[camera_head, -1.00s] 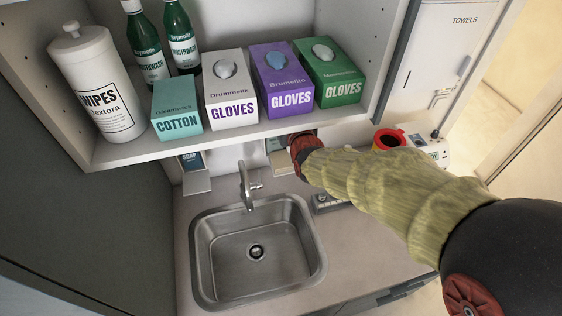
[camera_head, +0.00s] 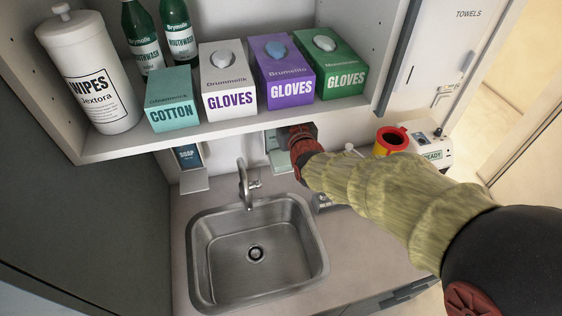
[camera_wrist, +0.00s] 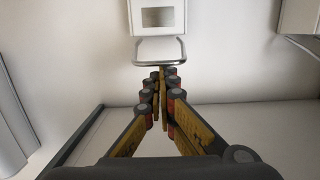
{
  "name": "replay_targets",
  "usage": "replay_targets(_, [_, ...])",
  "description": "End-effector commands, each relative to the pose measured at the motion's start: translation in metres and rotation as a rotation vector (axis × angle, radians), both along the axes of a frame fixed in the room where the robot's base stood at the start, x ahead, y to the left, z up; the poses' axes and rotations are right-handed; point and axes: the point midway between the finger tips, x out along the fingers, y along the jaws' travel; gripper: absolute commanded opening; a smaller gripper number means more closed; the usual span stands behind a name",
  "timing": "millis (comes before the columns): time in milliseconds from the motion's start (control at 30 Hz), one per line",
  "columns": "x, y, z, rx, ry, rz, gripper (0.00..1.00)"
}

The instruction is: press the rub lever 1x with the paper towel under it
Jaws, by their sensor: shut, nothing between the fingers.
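My gripper (camera_head: 303,137) is below the shelf, right of the tap, in front of a dispenser on the wall. The dispenser (camera_head: 273,141) shows only in part in the head view, with a teal label; my gripper hides its right side. In the wrist view a white wall dispenser (camera_wrist: 159,16) with a small window has a metal loop lever (camera_wrist: 160,62) below it. My gripper's fingers (camera_wrist: 162,78) are shut and empty, with their tips close to the lever; I cannot tell whether they touch. I see no paper towel that I can make out clearly.
A steel sink (camera_head: 256,254) with a tap (camera_head: 245,188) is below. A soap dispenser (camera_head: 189,160) hangs at left. Glove boxes (camera_head: 285,74) and bottles stand on the shelf above. A red and yellow bin (camera_head: 391,141) is right. A towel cabinet (camera_head: 437,50) hangs upper right.

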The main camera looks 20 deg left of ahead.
Motion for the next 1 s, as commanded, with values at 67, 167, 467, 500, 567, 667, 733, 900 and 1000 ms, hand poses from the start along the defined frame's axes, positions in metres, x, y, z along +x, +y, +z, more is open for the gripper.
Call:
replay_targets(67, [-0.001,0.0,-0.009,-0.004,0.007,0.0,0.0])
replay_targets(167, [-0.001,0.0,-0.012,-0.004,0.007,0.0,0.0])
replay_targets(467, [-0.001,0.0,-0.008,-0.004,0.007,0.0,0.0])
replay_targets(500, [-0.001,0.0,-0.007,-0.004,0.007,0.0,0.0])
replay_targets(567, [-0.001,0.0,-0.005,-0.004,0.007,0.0,0.0])
replay_targets(667, [0.0,0.0,0.001,-0.004,0.006,0.0,0.0])
replay_targets(733, [0.0,0.0,0.005,-0.004,0.006,0.0,0.0])
replay_targets(900, [0.0,0.0,0.014,-0.004,0.006,0.0,0.0])
replay_targets(1000, [0.0,0.0,0.02,-0.003,0.005,0.0,0.0])
